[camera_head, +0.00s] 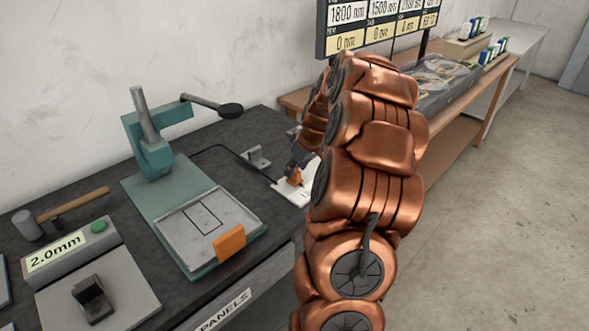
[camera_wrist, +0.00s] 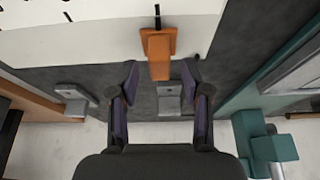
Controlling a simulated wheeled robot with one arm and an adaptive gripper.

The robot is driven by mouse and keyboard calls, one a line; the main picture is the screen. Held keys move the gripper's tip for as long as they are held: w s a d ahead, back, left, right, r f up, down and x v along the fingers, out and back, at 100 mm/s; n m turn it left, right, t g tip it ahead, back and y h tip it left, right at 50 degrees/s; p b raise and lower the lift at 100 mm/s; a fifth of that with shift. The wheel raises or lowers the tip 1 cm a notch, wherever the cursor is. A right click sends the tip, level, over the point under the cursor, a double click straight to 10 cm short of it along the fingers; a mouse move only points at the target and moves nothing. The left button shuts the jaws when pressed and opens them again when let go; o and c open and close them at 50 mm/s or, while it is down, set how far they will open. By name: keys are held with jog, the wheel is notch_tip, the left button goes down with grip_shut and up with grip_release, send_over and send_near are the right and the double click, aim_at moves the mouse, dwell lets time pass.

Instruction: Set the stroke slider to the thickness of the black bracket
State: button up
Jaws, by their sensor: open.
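The stroke slider looks to be the orange block (camera_head: 295,178) on a white plate (camera_head: 291,194) at the back of the bench. In the wrist view the orange slider (camera_wrist: 159,45) sits on the white plate (camera_wrist: 75,35), near a black line and tick marks. My gripper (camera_wrist: 160,72) is open, one fingertip each side of the slider's narrow end, with visible gaps. In the head view my gripper (camera_head: 300,160) is partly hidden by my arm. The black bracket (camera_head: 93,298) rests on a grey plate (camera_head: 137,290) before a display (camera_head: 70,251) reading 2.0mm.
A teal press (camera_head: 152,150) with a lever stands mid-bench, with a grey tray (camera_head: 210,222) and another orange block (camera_head: 230,242). A hammer (camera_head: 60,211) lies at left. A grey metal bracket (camera_head: 257,158) stands near the slider. A readout board (camera_head: 375,22) hangs behind my arm.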

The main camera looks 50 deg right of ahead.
jog(key=shift+x, duration=1.1)
jog(key=shift+w, duration=0.1)
grip_shut()
